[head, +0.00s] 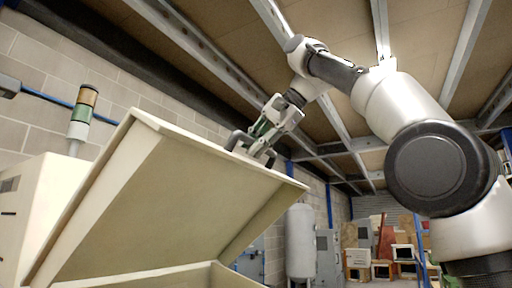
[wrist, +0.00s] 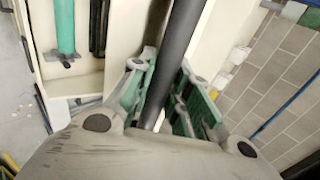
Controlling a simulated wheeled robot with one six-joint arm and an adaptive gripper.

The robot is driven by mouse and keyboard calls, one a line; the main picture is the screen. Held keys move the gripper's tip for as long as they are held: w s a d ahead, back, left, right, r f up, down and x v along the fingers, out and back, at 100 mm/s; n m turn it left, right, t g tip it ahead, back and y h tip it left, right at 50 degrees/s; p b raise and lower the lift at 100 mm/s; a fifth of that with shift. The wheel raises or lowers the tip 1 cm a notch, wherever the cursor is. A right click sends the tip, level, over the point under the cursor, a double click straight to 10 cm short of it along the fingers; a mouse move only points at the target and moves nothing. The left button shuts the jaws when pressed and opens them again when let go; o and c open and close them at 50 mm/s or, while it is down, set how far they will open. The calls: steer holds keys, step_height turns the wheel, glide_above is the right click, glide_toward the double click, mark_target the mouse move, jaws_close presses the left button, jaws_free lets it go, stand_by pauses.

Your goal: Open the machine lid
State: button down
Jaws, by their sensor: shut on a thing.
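The machine lid (head: 170,200) is a large cream panel with raised rims. It stands tilted up at a steep angle, with a gap between it and the machine body (head: 200,276) below. A dark bar handle (head: 235,138) is on its upper outer face. My gripper (head: 258,148) reaches down to this handle from above and is shut on it. In the wrist view the handle (wrist: 180,45) runs as a thick dark bar between the green-sided fingers of my gripper (wrist: 160,95). The fingertip contact is partly hidden by the bar.
A signal tower (head: 82,118) stands behind the machine at left, beside a white cabinet (head: 30,205). A grey tank (head: 300,245) and stacked boxes (head: 385,262) stand far back. Ceiling beams (head: 330,115) pass above my arm. The wrist view shows a green cylinder (wrist: 64,25).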

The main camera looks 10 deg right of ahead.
steer(key=c, duration=1.3)
jaws_free()
steer(key=s+d+r, duration=0.1)
steer(key=s+d, duration=0.2)
steer(key=d, duration=0.1)
steer(key=s+d+r, duration=0.1)
steer(key=s+d, duration=0.2)
steer(key=d, duration=0.1)
steer(key=s+d+r, duration=0.1)
steer(key=s+d, duration=0.2)
steer(key=d, duration=0.1)
steer(key=shift+d, duration=0.35)
